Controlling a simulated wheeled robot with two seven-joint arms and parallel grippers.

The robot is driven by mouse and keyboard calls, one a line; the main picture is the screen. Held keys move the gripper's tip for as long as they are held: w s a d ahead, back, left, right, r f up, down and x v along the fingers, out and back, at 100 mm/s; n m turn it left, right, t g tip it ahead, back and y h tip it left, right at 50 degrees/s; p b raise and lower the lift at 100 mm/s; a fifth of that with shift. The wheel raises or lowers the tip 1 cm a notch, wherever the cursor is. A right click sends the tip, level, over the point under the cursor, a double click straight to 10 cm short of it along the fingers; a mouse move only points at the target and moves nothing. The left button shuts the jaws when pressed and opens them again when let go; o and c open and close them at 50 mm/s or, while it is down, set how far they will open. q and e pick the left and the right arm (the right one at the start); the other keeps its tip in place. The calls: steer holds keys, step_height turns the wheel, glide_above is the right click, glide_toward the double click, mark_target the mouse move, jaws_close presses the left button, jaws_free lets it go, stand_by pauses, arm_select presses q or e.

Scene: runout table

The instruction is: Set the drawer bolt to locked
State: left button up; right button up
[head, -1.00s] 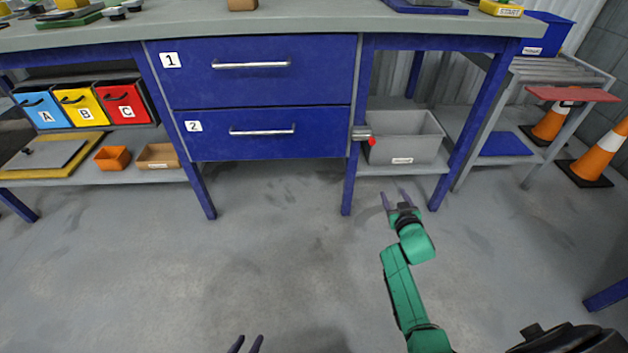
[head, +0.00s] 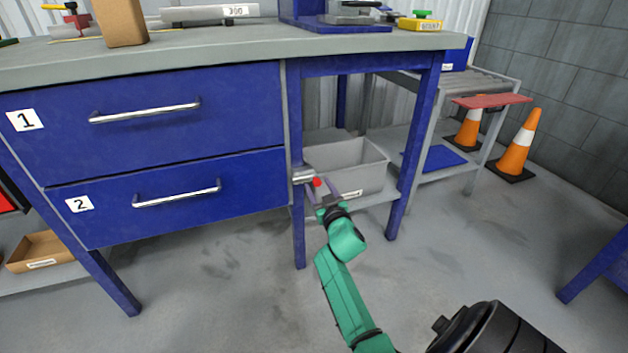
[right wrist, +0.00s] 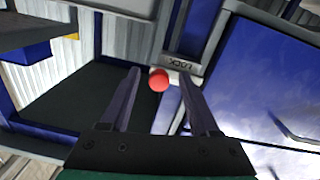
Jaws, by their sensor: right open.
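The drawer bolt (head: 304,174) is a grey metal piece with a red knob (head: 317,183), on the table leg to the right of drawer 2 (head: 170,195). In the right wrist view the red knob (right wrist: 159,80) lies between the two fingers, near their tips, beside a grey plate (right wrist: 183,65) with lettering like "LOCK". My right gripper (head: 318,191) is open around or just in front of the knob; I cannot tell whether it touches. Both drawers look shut. My left gripper is out of view.
Drawer 1 (head: 150,113) is above drawer 2. A grey bin (head: 350,170) stands on the shelf behind my right gripper. A rack with a red board (head: 492,101) and orange cones (head: 518,147) are at the right. The floor in front is clear.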

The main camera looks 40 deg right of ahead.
steer(key=shift+r, duration=0.1)
steer(key=shift+c, duration=0.7)
jaws_close()
stand_by(0.4)
